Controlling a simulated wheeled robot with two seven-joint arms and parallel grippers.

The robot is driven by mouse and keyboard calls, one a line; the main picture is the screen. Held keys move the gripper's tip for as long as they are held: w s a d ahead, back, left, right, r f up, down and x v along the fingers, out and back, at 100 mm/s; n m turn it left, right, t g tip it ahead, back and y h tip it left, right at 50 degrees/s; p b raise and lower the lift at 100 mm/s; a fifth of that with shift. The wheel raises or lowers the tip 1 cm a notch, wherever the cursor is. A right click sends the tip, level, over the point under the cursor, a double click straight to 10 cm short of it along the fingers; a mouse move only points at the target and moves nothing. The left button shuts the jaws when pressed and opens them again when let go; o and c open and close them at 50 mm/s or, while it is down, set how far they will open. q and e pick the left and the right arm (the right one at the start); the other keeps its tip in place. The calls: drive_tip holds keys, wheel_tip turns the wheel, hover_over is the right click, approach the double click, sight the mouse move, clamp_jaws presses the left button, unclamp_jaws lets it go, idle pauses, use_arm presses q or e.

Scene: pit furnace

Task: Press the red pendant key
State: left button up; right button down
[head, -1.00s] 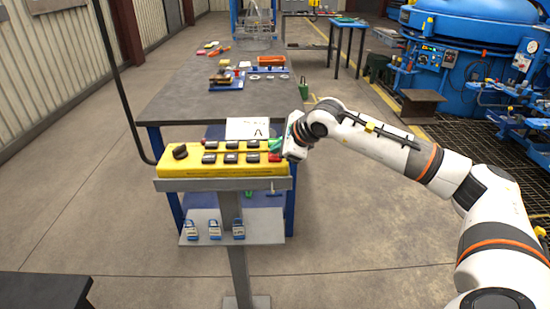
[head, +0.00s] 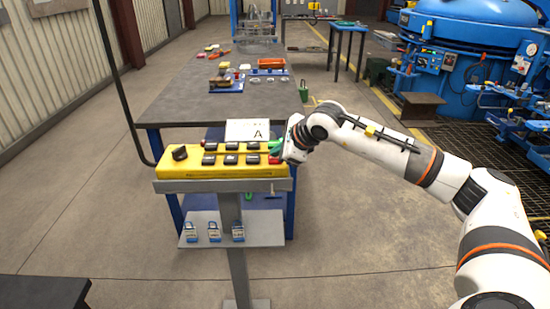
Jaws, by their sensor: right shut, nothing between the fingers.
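One red key (head: 274,160) shows at the lower right, just below my right gripper; another bit of red shows above, partly hidden by the gripper. My right gripper (head: 275,150) is shut and empty, with its green fingertips over the right end of the pendant. I cannot tell whether the tips touch a key. My left gripper is not in view.
A black cable (head: 118,80) rises from the pendant's left. Padlocks (head: 214,231) sit on the lower shelf (head: 262,228).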

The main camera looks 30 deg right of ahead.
drive_tip(key=shift+f, duration=0.2)
idle(0.4)
drive_tip(key=shift+r+p, duration=0.3)
drive_tip(key=shift+r, duration=0.6)
drive_tip(key=shift+r+p, duration=1.6)
drive_tip(key=shift+r, duration=1)
drive_tip(key=shift+f, duration=0.1)
